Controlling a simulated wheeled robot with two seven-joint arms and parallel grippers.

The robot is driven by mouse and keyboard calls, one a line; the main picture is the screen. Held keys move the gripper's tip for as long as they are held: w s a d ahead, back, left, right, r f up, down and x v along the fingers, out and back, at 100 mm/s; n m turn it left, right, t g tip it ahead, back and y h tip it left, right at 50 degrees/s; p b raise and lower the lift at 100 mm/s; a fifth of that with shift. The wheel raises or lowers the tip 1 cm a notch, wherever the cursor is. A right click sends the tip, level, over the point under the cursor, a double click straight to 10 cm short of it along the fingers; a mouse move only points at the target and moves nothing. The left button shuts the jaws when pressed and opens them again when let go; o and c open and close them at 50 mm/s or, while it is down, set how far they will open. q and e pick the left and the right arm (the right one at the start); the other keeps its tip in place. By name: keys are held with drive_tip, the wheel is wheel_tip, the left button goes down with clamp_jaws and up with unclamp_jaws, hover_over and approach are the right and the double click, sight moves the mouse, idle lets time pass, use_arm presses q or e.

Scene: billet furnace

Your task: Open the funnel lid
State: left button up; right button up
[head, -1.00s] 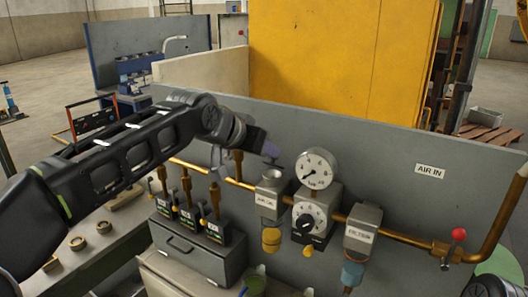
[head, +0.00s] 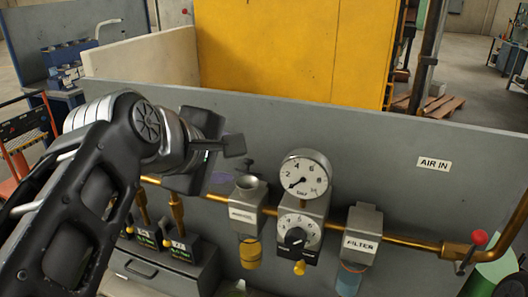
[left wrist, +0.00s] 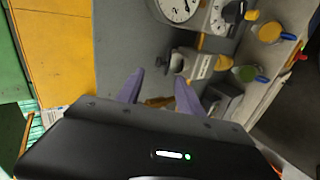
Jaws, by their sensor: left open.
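The funnel (head: 247,183) is a small grey cup on top of the labelled lubricator block (head: 246,214), which has a yellow bowl below. A small dark knob-like piece (head: 248,166) shows just behind the funnel's rim; I cannot tell how far the lid is open. My left gripper (head: 222,179) is open and empty, its purple fingers just left of the funnel, partly hidden by its own body. In the left wrist view both fingers of the gripper (left wrist: 158,94) are spread, and the dark knob lies beyond them, beside the label (left wrist: 201,66). My right gripper is not seen.
The pressure gauge (head: 304,176) and regulator dial (head: 297,236) stand close right of the funnel, then the filter (head: 360,235). A copper pipe (head: 415,242) runs along the grey panel (head: 370,150). Small valve boxes (head: 182,248) sit below my left arm.

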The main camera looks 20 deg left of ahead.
sight(247, 164)
use_arm(q)
drive_tip(key=shift+s+d+f+n, duration=0.1)
drive_tip(key=shift+d+f+n, duration=0.05)
drive_tip(key=shift+d+n, duration=0.15)
drive_tip(key=shift+p+x, duration=0.85)
drive_tip(key=shift+x, duration=3.05)
drive_tip(key=shift+a, duration=0.15)
drive_tip(key=shift+c, duration=0.3)
clamp_jaws()
